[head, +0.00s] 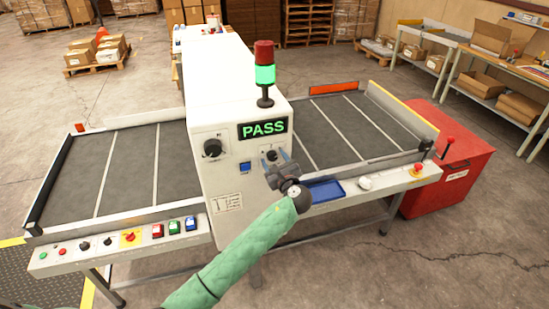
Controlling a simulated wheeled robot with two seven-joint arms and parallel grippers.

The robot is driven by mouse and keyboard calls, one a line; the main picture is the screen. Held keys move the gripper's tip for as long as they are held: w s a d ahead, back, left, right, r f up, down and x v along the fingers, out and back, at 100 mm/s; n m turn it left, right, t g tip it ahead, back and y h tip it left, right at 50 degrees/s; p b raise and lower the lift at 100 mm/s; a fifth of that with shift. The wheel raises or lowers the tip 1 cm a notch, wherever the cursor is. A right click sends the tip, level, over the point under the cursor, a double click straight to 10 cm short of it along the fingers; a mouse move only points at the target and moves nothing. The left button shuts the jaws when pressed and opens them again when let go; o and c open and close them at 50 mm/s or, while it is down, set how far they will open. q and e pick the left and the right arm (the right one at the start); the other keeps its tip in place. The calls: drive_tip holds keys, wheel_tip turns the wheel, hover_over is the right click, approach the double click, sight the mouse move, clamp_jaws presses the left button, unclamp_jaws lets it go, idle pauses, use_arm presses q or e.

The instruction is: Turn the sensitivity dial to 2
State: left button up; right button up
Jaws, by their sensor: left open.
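A white machine housing (232,95) carries two dials on its front face. A larger black dial (212,148) sits on the left of the face, with small markings too fine to read. A smaller dark dial (272,155) sits on the right, below the green PASS display (263,128). Labels are not legible, so I cannot tell which dial is for sensitivity. My left gripper (274,159) is open, its fingertips in front of the smaller dial, one on each side of it in the picture. Whether they touch it is unclear. My right gripper is not in view.
A blue button (245,167) sits just left of my left gripper. A light tower (265,75) glows green above. Conveyor beds (125,170) extend both sides. A button rail (100,250) runs front left.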

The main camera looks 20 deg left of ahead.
use_arm(q)
drive_tip(key=c, duration=1)
drive_tip(key=shift+o, duration=0.2)
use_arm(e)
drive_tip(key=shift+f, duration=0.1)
